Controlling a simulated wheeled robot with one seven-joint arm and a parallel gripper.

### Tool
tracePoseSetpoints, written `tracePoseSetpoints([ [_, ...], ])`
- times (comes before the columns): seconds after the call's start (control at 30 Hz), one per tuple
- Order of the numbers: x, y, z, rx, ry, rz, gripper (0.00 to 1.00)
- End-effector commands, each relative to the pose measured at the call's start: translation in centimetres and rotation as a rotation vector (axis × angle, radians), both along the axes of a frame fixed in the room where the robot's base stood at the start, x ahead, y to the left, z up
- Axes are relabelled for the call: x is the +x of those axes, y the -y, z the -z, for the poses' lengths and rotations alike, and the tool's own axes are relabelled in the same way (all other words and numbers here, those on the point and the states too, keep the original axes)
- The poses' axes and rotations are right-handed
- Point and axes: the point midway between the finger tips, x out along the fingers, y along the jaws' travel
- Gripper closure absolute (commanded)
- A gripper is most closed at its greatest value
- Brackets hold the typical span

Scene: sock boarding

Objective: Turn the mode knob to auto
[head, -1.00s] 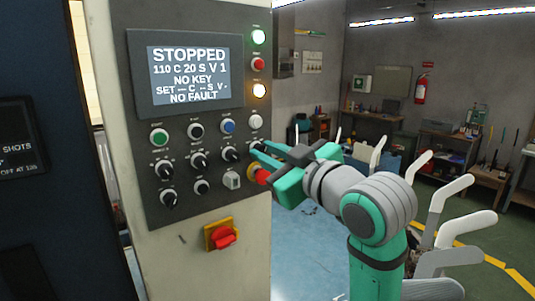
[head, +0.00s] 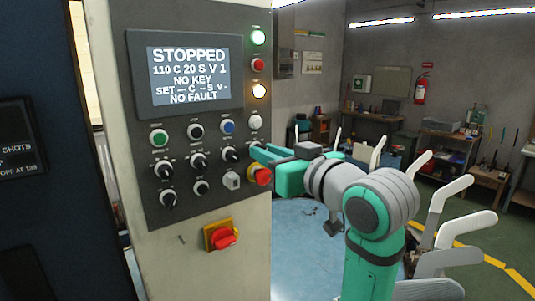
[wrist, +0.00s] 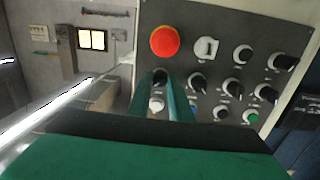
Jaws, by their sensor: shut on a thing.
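The dark control panel (head: 150,105) fills the left middle of the head view. Its screen (head: 188,75) reads STOPPED, NO KEY and NO FAULT. My gripper (head: 257,151) reaches in from the right to the panel's right-hand knob column, above the red mushroom button (head: 262,176). In the wrist view, the two green fingers of my gripper (wrist: 161,92) are shut on a black knob (wrist: 160,76), one on each side. In the head view the fingers hide this knob. Its label and pointer position cannot be read, so I cannot confirm its name or setting.
Several other black knobs (head: 199,160) stand close by on the left. A grey key switch (head: 231,180) is beside the red button. A red-and-yellow rotary switch (head: 221,236) sits below the panel. Free floor lies to the right of the cabinet.

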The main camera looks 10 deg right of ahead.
Motion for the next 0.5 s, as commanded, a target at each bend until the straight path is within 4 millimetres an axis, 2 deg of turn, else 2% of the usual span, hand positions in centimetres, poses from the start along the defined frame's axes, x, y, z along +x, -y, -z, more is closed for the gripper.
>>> tracePoseSetpoints([
  [0.17, -0.02, 0.03, 0.16, -0.001, -0.004, 0.0, 1.0],
  [0.2, -0.02, 0.03, 0.16, -0.001, -0.004, 0.0, 0.77],
  [0.27, -0.02, 0.03, 0.15, -0.001, -0.004, 0.0, 0.63],
  [0.5, -0.01, 0.01, 0.06, -0.001, -0.001, 0.0, 0.63],
])
